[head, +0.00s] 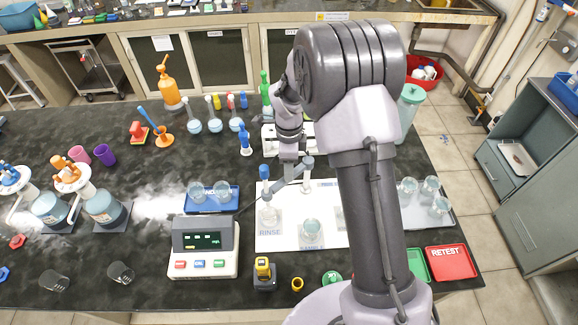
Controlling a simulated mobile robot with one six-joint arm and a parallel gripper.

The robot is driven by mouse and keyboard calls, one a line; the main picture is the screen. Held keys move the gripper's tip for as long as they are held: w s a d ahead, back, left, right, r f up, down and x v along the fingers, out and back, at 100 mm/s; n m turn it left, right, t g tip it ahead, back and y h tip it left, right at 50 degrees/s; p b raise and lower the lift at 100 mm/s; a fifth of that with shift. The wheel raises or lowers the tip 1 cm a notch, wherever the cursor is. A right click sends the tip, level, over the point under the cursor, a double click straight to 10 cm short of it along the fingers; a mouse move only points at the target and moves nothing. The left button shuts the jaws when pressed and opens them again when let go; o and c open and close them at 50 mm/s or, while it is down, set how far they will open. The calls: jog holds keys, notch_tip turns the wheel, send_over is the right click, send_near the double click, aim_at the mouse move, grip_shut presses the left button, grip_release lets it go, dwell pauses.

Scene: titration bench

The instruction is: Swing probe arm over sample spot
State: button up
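The white mat (342,238) on the dark bench has a RINSE spot at left and a partly hidden label, apparently SAMPLE, at the front. A beaker (268,217) stands at RINSE, and a beaker of pale liquid (311,231) stands at the sample spot. The grey-blue probe arm (284,184) runs from a post (307,172) leftward to the blue-topped probe (264,173), which is over the rinse beaker. My gripper (289,177) points down at the middle of the probe arm. Its fingers are small and merge with the bar, so I cannot tell whether they grip it.
The meter (205,246) and a blue tray (229,205) with two beakers stand left of the mat. A yellow-topped bottle (263,273) stands in front. Flasks and a blue dropper bottle (245,139) stand behind. A red RETEST tray (451,262) lies right. My arm hides the mat's right part.

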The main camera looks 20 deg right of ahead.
jog(key=shift+d, duration=0.1)
grip_shut()
jog(key=shift+w, duration=0.1)
dwell(1.3)
